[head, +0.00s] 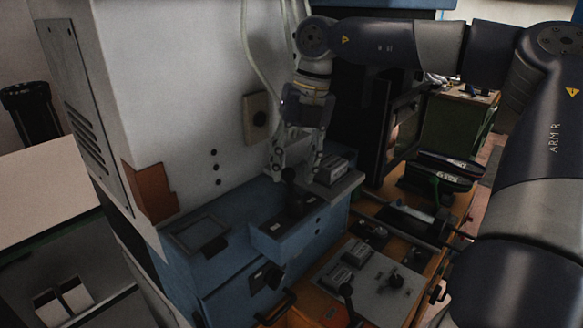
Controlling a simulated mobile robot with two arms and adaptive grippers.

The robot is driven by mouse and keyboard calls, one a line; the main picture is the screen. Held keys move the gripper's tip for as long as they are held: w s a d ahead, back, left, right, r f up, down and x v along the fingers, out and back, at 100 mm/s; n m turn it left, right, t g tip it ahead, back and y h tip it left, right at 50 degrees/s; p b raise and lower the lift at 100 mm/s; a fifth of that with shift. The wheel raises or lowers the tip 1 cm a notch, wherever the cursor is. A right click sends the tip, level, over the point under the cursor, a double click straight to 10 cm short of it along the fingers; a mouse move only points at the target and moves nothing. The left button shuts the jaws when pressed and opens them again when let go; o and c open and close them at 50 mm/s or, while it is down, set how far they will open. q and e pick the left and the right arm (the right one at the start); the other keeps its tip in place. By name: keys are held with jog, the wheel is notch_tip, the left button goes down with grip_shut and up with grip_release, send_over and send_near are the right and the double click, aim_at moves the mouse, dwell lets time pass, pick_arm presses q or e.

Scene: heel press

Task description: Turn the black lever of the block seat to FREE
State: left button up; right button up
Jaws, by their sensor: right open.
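My right gripper (297,163) points down above the blue cabinet, its two fingers apart. A black lever (289,176) with a round knob stands up from a blue block (290,238). The knob shows between the fingertips or just in front of them; I cannot tell whether they touch it. A dark label plate (334,170) sits beside the lever to the right; its lettering is too small to read. A second black lever (347,291) stands on a grey panel (378,285) at lower right. I cannot tell which lever belongs to the block seat. My left gripper is not in view.
A tall light-grey housing (175,90) rises behind the blue cabinet. A black handle (275,310) juts from the cabinet front. Black-handled tools (440,180) lie on the wooden bench at right. A shallow framed recess (200,235) lies left of the block.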

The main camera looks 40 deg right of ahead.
jog(key=shift+w+a+f, duration=0.15)
jog(key=shift+w+f, duration=0.05)
jog(key=shift+f, duration=0.8)
jog(key=shift+c, duration=0.5)
jog(key=c, duration=0.9)
grip_shut()
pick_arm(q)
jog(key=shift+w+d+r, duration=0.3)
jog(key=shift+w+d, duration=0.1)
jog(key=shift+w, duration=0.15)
pick_arm(e)
jog(key=shift+s, duration=0.1)
